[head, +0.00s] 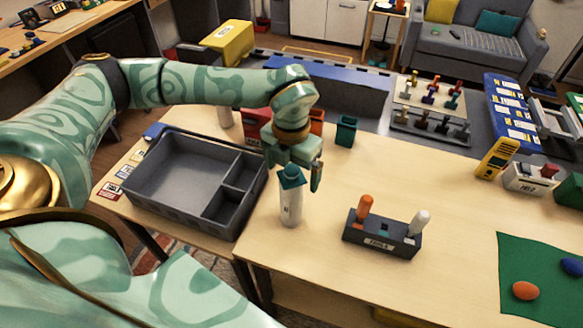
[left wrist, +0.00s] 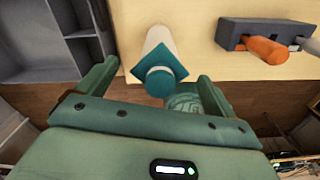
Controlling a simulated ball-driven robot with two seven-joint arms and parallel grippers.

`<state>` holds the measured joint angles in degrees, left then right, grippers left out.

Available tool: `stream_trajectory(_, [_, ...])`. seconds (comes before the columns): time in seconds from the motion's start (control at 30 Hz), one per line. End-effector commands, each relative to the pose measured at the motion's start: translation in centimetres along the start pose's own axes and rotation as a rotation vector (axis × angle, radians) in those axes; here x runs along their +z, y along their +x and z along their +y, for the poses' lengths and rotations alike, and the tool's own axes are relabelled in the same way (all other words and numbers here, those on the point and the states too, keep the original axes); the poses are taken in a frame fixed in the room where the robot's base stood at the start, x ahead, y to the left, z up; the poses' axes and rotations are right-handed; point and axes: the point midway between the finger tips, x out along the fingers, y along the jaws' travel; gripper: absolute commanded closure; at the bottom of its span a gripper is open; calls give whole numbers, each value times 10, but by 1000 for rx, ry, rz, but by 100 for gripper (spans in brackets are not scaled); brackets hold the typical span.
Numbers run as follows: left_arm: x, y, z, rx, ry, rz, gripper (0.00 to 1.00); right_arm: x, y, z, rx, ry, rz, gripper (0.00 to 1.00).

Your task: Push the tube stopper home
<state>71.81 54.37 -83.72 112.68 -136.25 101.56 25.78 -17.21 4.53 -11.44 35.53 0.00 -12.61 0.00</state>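A white tube (head: 290,208) stands upright on the wooden table, right of the grey tray. A teal stopper (head: 291,178) with a square flange sits at its top; I cannot tell how deep it is in the tube. My left gripper (head: 294,174) is at the stopper, fingers pointing down. In the left wrist view the stopper (left wrist: 157,68) shows between the two spread fingers of the left gripper (left wrist: 156,74), with a gap on each side, and the tube (left wrist: 157,38) shows beyond it. My right gripper is not in view.
A grey divided tray (head: 180,206) stands left of the tube. A dark tool holder (head: 382,236) with orange and white handles stands to the right. A green mat (head: 530,265) lies at far right. Bare table lies between.

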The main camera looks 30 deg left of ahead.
Motion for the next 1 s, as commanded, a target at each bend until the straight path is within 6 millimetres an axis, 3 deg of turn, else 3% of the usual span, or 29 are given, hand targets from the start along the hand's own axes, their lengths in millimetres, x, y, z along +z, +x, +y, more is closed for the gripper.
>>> stream_trajectory(0.23, [1,-16,0,-1,1,-4,8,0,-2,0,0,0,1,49])
stream_trajectory(0.7, [1,-134,0,0,0,-5,8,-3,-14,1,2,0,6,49])
stream_trajectory(0.83, [1,-153,0,0,0,-2,8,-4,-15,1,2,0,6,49])
stream_trajectory(1.0, [0,-163,0,0,0,0,8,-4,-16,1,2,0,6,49])
